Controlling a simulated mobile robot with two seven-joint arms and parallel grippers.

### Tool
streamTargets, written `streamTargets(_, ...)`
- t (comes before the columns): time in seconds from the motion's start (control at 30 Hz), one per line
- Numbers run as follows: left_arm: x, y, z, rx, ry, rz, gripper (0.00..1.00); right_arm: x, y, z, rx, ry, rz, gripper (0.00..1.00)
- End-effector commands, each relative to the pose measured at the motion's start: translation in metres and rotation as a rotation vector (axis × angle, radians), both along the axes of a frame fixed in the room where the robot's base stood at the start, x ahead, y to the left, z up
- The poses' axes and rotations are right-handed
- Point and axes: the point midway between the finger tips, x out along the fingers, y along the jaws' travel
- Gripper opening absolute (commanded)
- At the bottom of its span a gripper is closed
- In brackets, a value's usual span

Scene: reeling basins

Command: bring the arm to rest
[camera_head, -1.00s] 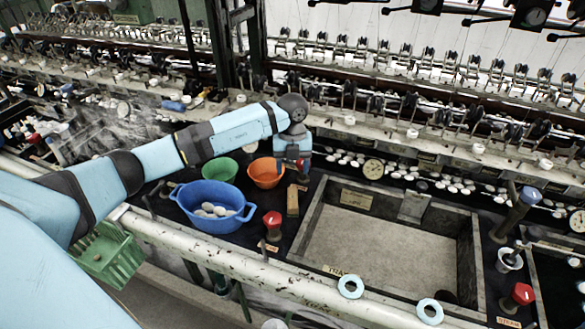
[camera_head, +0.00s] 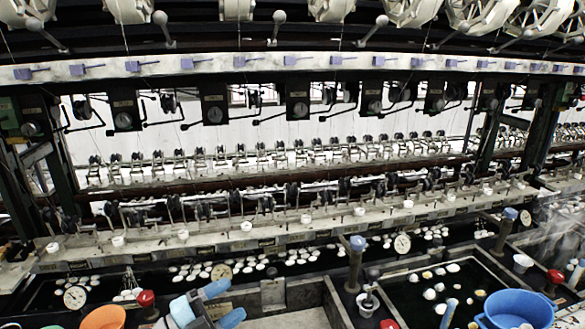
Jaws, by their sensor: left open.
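My left gripper (camera_head: 230,303) is at the bottom of the head view, left of centre. Its two light-blue fingers are spread apart, with nothing visible between them. It shows to the right of an orange bowl (camera_head: 103,318), over the left end of a stone-rimmed basin (camera_head: 312,289). The rest of my left arm is below the picture edge. My right gripper is not in view.
A red-topped knob (camera_head: 146,299) stands between the orange bowl and my gripper. A blue-topped post (camera_head: 356,263) stands right of the basin. A blue tub (camera_head: 516,311) is at the lower right. The reeling bench (camera_head: 300,225) runs across behind.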

Motion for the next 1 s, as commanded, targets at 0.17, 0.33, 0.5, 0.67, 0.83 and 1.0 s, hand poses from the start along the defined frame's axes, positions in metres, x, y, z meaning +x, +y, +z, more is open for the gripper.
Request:
streamTargets(0.17,-0.012,0.046,0.008,-0.335,0.173,0.407,0.61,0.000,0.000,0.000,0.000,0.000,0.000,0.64)
streamTargets(0.33,-0.042,0.103,-0.033,-0.493,0.493,0.800,0.61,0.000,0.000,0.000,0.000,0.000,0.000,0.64)
streamTargets(0.5,-0.105,0.138,-0.092,-0.494,0.894,1.087,0.61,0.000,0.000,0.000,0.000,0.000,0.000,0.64)
streamTargets(0.67,-0.158,0.145,-0.125,-0.432,1.176,1.202,0.61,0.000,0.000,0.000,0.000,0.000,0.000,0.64)
streamTargets(0.83,-0.206,0.144,-0.144,-0.352,1.403,1.251,0.61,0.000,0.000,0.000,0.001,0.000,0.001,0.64)
streamTargets(1.0,-0.246,0.141,-0.152,-0.275,1.579,1.263,0.61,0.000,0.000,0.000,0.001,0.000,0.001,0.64)
